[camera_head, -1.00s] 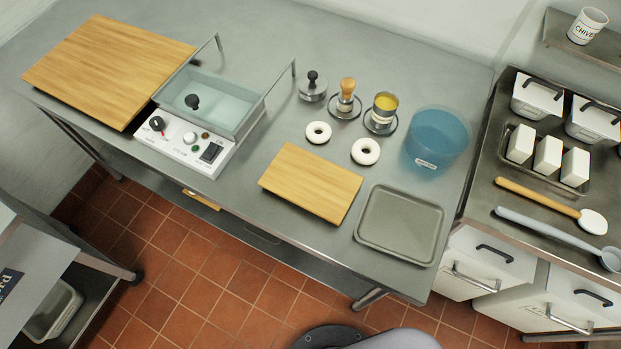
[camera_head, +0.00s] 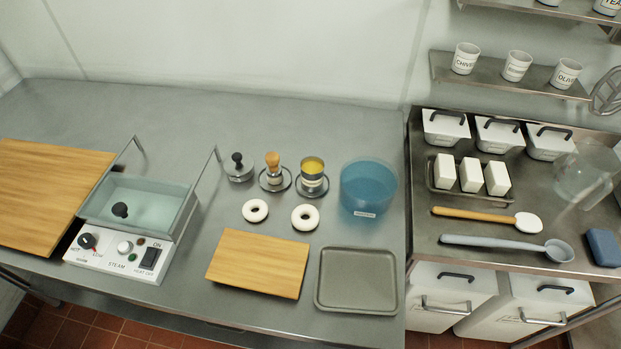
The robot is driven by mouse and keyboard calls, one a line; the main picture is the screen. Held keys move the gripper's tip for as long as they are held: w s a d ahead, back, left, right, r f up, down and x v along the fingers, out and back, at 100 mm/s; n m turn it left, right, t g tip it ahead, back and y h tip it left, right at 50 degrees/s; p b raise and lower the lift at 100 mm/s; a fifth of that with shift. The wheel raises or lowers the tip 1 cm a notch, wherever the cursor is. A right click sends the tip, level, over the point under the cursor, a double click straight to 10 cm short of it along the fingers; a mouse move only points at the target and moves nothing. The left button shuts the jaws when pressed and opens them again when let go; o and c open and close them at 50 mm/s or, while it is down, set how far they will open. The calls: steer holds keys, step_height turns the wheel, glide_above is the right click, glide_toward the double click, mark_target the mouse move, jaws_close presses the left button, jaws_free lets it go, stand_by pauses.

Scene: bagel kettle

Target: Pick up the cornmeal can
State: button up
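A small metal can with yellow contents (camera_head: 312,180) stands upright on a round dark coaster on the steel counter, in the middle of the head view. Its label is too small to read, but yellow fill fits cornmeal. A wooden-handled brush-like tool (camera_head: 273,172) stands on a similar coaster just left of it. A blue tub (camera_head: 368,188) stands just right of it, apart from it. My gripper is not in view.
A small wooden board (camera_head: 258,264) and a grey tray (camera_head: 357,281) lie at the counter's front. A steamer kettle (camera_head: 127,258) and a large board (camera_head: 45,195) are at left. A lidded metal pot (camera_head: 239,173) stands left of the brush. The counter behind the can is clear.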

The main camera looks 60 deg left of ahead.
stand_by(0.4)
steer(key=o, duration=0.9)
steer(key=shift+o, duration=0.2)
